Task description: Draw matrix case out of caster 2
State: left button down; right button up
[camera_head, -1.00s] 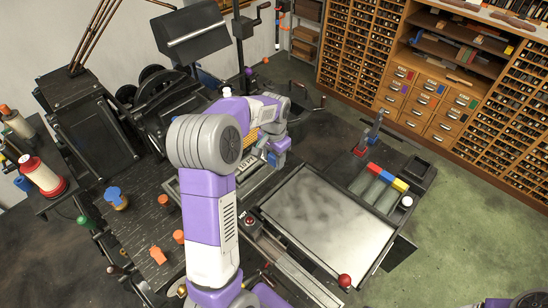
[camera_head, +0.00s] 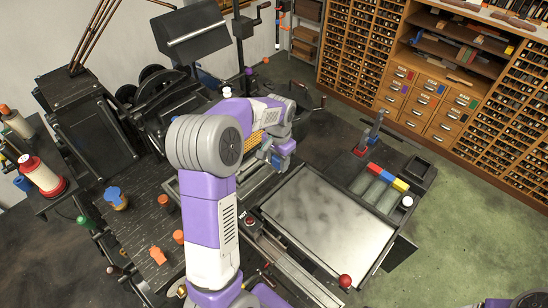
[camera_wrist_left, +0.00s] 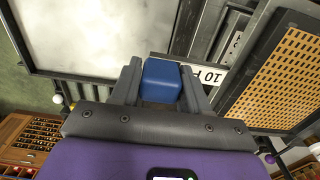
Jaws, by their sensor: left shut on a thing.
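My left gripper (camera_head: 278,160) is above the dark caster bed at the middle of the head view. In the left wrist view its two fingers (camera_wrist_left: 160,85) are shut on a blue block (camera_wrist_left: 161,80). The matrix case (camera_wrist_left: 275,75), a dark frame with a gold grid of small cells, shows right of the fingers. Its grid also shows in the head view (camera_head: 256,142), partly behind my arm. The join between the blue block and the case cannot be made out. A white label plate (camera_wrist_left: 210,75) with "10" on it lies beside the fingers. My right gripper is not in view.
A grey metal-topped table (camera_head: 325,222) lies right of the gripper, with a red ball knob (camera_head: 344,281) at its front corner. Red, blue and yellow blocks (camera_head: 387,178) sit at its far side. Type cabinets (camera_head: 450,90) stand behind. Orange knobs (camera_head: 158,255) sit on the dark left bench.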

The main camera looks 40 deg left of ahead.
pick_arm(q)
jog(key=d, duration=0.6)
jog(key=shift+s+b, duration=0.3)
jog(key=shift+s, duration=0.05)
dwell(0.4)
jog(key=shift+d, duration=0.1)
